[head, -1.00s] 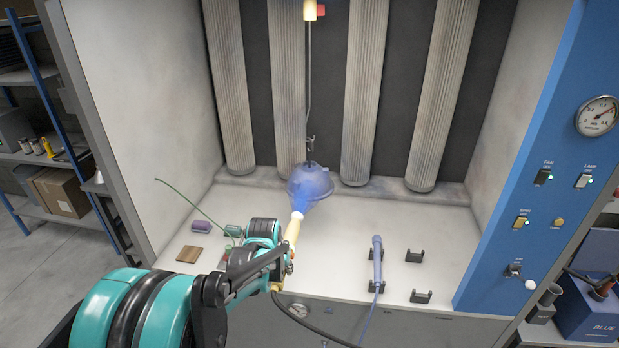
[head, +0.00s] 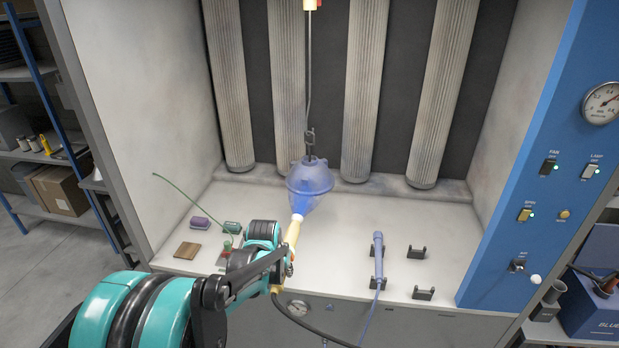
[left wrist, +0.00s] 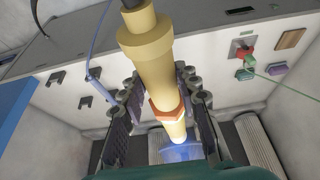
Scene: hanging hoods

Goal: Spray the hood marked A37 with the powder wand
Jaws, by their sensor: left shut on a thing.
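A hood (head: 309,180) hangs from a hook on a rod in the middle of the booth. It looks pale blue-grey, and no A37 mark is readable on it. My left gripper (left wrist: 160,110) is shut on the cream powder wand (head: 292,238), which also shows in the left wrist view (left wrist: 152,60). The wand's tip (head: 297,217) points up at the hood from just below and in front. A bluish spray glows between the tip and the hood. In the left wrist view the hood is mostly hidden behind the wand. My right gripper is not in view.
A blue wand (head: 378,262) rests in a holder on the booth floor, beside empty black brackets (head: 416,252). A wooden block (head: 187,250), a purple block (head: 199,223) and a green block (head: 232,227) lie at left. A blue switch panel (head: 540,150) stands at right.

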